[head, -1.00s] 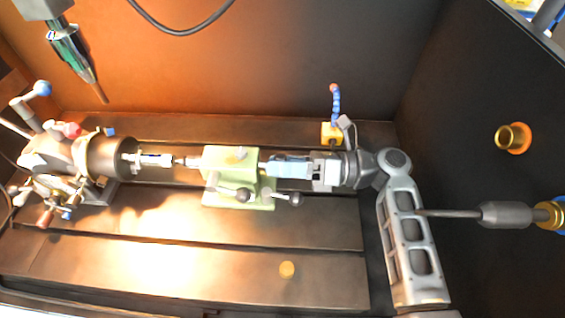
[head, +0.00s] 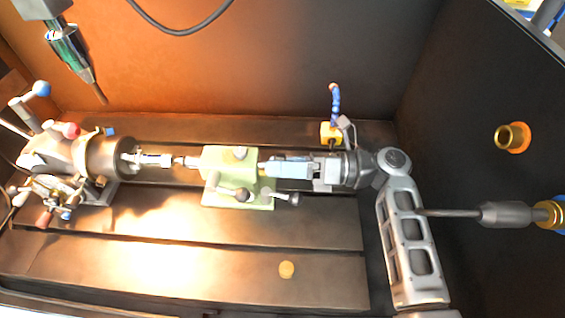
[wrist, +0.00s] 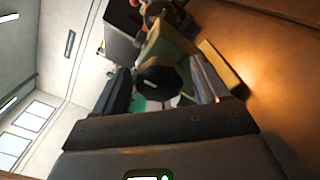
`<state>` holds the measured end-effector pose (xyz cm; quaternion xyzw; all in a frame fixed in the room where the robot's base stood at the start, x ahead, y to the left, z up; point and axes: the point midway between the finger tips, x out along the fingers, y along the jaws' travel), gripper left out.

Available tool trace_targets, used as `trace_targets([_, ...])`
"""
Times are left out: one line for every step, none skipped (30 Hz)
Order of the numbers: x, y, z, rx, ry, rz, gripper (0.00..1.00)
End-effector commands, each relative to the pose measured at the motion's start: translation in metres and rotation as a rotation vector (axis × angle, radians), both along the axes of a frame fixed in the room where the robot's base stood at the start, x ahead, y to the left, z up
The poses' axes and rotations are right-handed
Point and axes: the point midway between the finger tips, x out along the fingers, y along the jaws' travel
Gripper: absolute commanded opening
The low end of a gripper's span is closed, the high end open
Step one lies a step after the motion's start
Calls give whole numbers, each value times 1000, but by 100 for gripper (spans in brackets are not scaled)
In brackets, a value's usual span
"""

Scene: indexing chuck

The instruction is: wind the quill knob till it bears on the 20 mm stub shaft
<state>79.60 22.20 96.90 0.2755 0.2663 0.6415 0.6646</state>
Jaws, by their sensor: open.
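The 20 mm stub shaft (head: 154,160) lies level in the chuck (head: 108,157) at the left of the head view. The quill (head: 187,161) of the green tailstock (head: 222,163) points at its end. The two are very close, and I cannot tell whether they touch. My gripper (head: 268,168) reaches in from the right, in line with the tailstock's rear end. In the wrist view the dark round quill knob (wrist: 158,82) sits between my gripper's (wrist: 162,85) two open fingers. In the head view the fingers hide the knob.
Two lever handles (head: 240,196) stick out at the tailstock's front. A yellow block with a blue jointed hose (head: 335,105) stands behind my gripper. A tool (head: 70,50) hangs at upper left. The front bed is mostly clear.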

Motion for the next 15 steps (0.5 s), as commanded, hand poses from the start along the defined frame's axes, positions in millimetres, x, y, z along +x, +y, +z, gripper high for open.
trace_targets([0,0,0,0,-1,0,74])
trace_targets([0,0,0,1,-1,1,74])
trace_targets([0,0,0,1,-1,1,74])
trace_targets([0,0,0,1,-1,1,74])
trace_targets([0,-1,0,1,-1,1,74])
trace_targets([0,-2,0,1,-1,-1,74])
trace_targets([0,-4,0,1,-1,-1,74])
trace_targets([0,-7,0,1,-1,-1,74])
trace_targets([0,-12,-1,1,-1,-1,74])
trace_targets([0,-16,-1,1,-1,-2,74])
trace_targets([0,-21,-1,1,0,-4,74])
trace_targets([0,-28,-1,1,0,-4,74])
trace_targets([0,-33,-1,1,0,-4,74])
trace_targets([0,-38,-1,1,-1,-4,74])
trace_targets([-1,-45,-1,0,-1,-3,74])
